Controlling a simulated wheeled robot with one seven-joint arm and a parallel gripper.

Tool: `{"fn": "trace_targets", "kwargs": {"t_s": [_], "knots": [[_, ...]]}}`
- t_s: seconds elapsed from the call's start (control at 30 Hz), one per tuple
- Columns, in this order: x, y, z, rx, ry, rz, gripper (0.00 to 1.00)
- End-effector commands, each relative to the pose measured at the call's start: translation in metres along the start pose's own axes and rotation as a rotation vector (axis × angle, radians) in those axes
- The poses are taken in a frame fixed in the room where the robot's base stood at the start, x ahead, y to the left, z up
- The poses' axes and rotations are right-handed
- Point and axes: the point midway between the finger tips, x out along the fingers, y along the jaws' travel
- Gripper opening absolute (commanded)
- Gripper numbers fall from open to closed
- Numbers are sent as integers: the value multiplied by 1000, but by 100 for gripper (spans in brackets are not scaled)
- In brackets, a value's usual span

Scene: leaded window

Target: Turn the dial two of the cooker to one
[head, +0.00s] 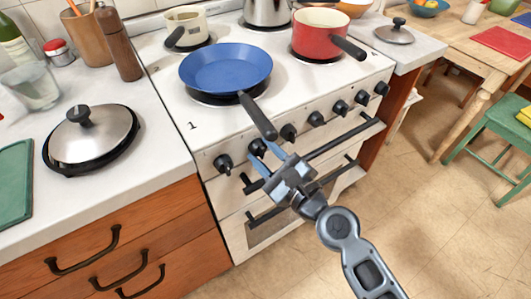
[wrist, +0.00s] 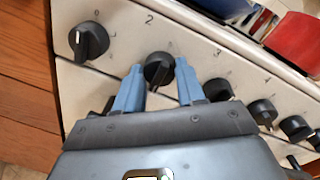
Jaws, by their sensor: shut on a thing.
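The white cooker (head: 225,141) has a row of black dials along its front panel. Dial two (wrist: 157,72), a black round knob below the printed 2, sits between the two blue fingers of my gripper (wrist: 159,66) in the wrist view. The fingers are shut on it, one on each side. In the head view my gripper (head: 264,155) reaches the panel at dial two (head: 257,146), and its fingers partly cover the dial. I cannot read the mark that the dial points to.
Other dials stand close on both sides, one to the left (head: 222,163) and one to the right (head: 288,132). A blue pan (head: 226,68) has its handle hanging over the front edge above my gripper. Oven handles (head: 340,138) stick out below.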

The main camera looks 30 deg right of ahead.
Motion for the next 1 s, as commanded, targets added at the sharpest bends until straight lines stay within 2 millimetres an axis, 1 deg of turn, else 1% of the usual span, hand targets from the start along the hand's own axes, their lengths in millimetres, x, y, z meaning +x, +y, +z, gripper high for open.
{"fn": "trace_targets", "kwargs": {"t_s": [0.17, 0.37, 0.57, 1.0], "knots": [[0, 0, 0, -24, 1, 2, 8], [0, 1, 1, -111, 7, 7, 8], [0, 0, 2, -269, 16, 14, 8], [0, 1, 2, -687, 43, 33, 8]]}}
